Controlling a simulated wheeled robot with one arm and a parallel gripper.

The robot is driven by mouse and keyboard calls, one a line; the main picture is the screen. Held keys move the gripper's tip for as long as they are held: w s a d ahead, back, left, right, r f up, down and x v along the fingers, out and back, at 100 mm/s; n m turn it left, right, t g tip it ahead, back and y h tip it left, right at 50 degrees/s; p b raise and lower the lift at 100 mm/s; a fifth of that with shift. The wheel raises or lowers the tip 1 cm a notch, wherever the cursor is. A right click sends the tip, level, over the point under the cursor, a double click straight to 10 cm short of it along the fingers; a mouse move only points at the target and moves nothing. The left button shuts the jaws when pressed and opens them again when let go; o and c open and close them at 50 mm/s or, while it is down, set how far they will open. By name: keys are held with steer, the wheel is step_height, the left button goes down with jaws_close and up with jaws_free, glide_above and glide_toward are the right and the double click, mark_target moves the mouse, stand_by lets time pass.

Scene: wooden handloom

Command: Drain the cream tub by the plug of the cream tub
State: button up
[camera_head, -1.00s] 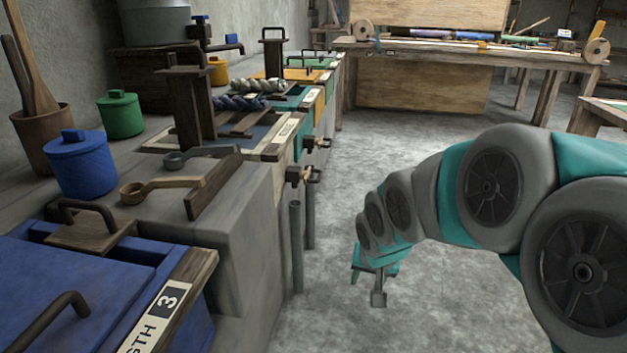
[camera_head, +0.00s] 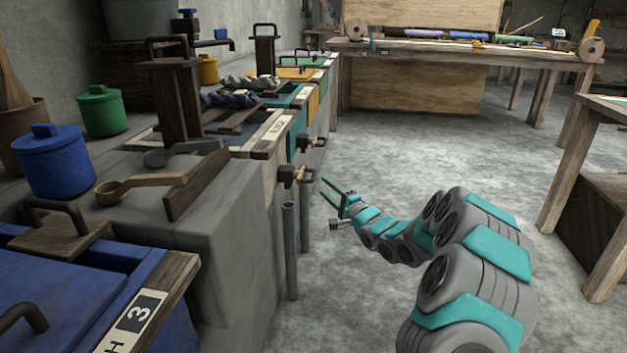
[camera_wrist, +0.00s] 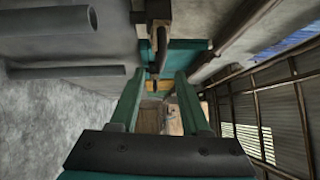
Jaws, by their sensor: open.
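The cream tub (camera_head: 265,150) stands in the row at left, with a labelled cream front board. In the wrist view my two teal fingers (camera_wrist: 161,75) are spread. A wooden stub with a dark end (camera_wrist: 158,38), which looks like a plug, shows ahead between and above them.
A second plug (camera_head: 313,141) sits on the teal tub (camera_head: 298,133) farther back. Grey upright pipes (camera_head: 290,250) stand below the plugs. A blue tub (camera_head: 80,290) is near left. The floor (camera_head: 400,150) is open; a table (camera_head: 590,190) stands at right.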

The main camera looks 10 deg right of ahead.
mark_target(314, 174)
steer(key=shift+m+y, duration=0.3)
steer(key=shift+x, duration=3.8)
steer(key=shift+d, duration=0.15)
steer(key=shift+c, duration=0.4)
jaws_close()
steer(key=shift+f, duration=0.1)
